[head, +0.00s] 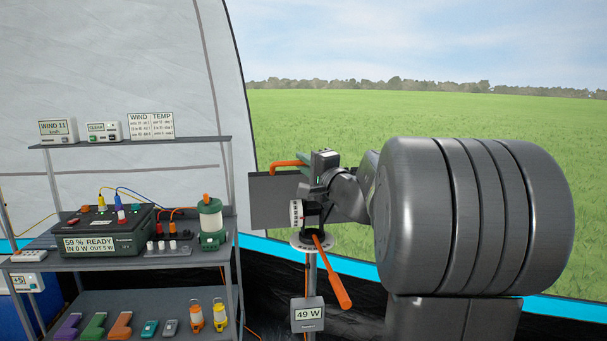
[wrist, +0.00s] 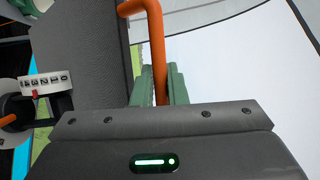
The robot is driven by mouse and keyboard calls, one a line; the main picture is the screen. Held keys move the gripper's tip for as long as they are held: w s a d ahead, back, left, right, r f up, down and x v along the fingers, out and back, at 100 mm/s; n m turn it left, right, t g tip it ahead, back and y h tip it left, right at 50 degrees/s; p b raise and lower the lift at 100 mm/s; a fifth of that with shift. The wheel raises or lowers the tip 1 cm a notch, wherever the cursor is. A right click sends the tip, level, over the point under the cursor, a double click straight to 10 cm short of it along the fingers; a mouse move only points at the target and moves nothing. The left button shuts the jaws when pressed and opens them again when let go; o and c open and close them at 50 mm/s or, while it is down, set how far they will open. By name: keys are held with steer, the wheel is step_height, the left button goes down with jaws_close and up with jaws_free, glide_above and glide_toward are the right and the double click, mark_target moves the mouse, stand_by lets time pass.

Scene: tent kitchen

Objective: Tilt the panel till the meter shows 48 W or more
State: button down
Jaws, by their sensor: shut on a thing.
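The dark panel (head: 270,203) stands on a pole behind my arm, and its dark face also shows in the wrist view (wrist: 80,55). My gripper (wrist: 160,85) has its green fingers shut on the panel's orange handle (wrist: 157,40). The handle also shows in the head view (head: 288,163). A tilt scale (wrist: 46,82) with a red pointer sits beside the panel. The meter (head: 308,314) on the pole reads 49 W. An orange lever (head: 333,275) hangs slanted below the round plate (head: 303,244). My arm hides the panel's right part.
A shelf unit (head: 150,262) at left bears a power box (head: 107,243) reading 59 % READY, IN 0 W, OUT 5 W, and a green lantern (head: 211,222). Signs and a wind display (head: 58,128) stand on its upper shelf. Open grass (head: 500,120) lies beyond the tent.

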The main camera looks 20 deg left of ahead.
steer(key=shift+s+d+f, duration=0.1)
steer(key=shift+f, duration=0.1)
stand_by(0.3)
steer(key=c, duration=1.7)
jaws_free()
steer(key=shift+c, duration=0.2)
steer(key=b+v, duration=0.2)
steer(key=v, duration=1.2)
steer(key=shift+b, duration=0.3)
steer(key=p+x, duration=0.2)
steer(key=x, duration=1.1)
steer(key=shift+a+r, duration=0.15)
steer(key=shift+a, duration=0.15)
steer(key=shift+w+a+r+p, duration=0.1)
steer(key=shift+w+a+p, duration=0.05)
steer(key=shift+w+p, duration=0.2)
